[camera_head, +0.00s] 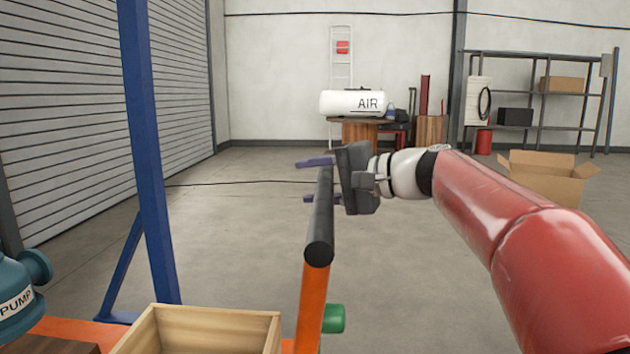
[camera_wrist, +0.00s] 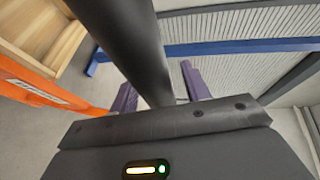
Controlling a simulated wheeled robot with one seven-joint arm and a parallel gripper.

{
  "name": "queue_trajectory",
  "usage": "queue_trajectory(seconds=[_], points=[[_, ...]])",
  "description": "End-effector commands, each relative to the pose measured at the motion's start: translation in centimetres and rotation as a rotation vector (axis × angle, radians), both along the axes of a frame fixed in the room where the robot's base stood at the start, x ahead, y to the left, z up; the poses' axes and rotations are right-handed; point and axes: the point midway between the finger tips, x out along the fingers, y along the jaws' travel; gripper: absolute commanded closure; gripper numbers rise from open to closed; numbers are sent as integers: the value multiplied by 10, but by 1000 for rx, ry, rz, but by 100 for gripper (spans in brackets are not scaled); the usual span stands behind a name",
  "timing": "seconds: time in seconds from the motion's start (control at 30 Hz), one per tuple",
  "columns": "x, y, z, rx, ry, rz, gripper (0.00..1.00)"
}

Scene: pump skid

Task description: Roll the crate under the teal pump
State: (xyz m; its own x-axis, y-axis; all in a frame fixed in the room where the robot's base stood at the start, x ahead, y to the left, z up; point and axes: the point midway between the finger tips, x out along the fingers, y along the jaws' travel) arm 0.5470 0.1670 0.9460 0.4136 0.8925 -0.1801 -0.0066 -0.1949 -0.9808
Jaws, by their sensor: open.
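The open wooden crate (camera_head: 270,330) is at the bottom of the head view, cut off by the edge; part of it shows in the wrist view (camera_wrist: 42,42). The teal pump (camera_head: 18,292) is at the lower left, left of the crate. A black handle bar (camera_head: 320,235) on an orange post (camera_head: 312,300) stands right of the crate. My gripper (camera_head: 312,181) is open at the bar's far end. In the wrist view the bar (camera_wrist: 130,35) passes between the two purple fingers (camera_wrist: 160,90), with gaps beside it. Whether anything touches is unclear.
A blue post (camera_head: 146,150) with a slanting brace stands between the pump and the handle. A green part (camera_head: 333,318) sits beside the orange post. An open cardboard box (camera_head: 540,180) is at right. The concrete floor beyond the handle is largely clear, with a thin cable across it.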

Motion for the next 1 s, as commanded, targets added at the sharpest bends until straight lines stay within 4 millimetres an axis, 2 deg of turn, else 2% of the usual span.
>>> queue_trajectory(seconds=[0.2,0.5,0.57,0.83,1.0], points=[[0,0,0,0,0,0,55],[0,0,0,0,0,0,94],[0,0,0,0,0,0,100],[0,3,0,-1,1,2,100],[-1,23,0,1,0,7,100]])
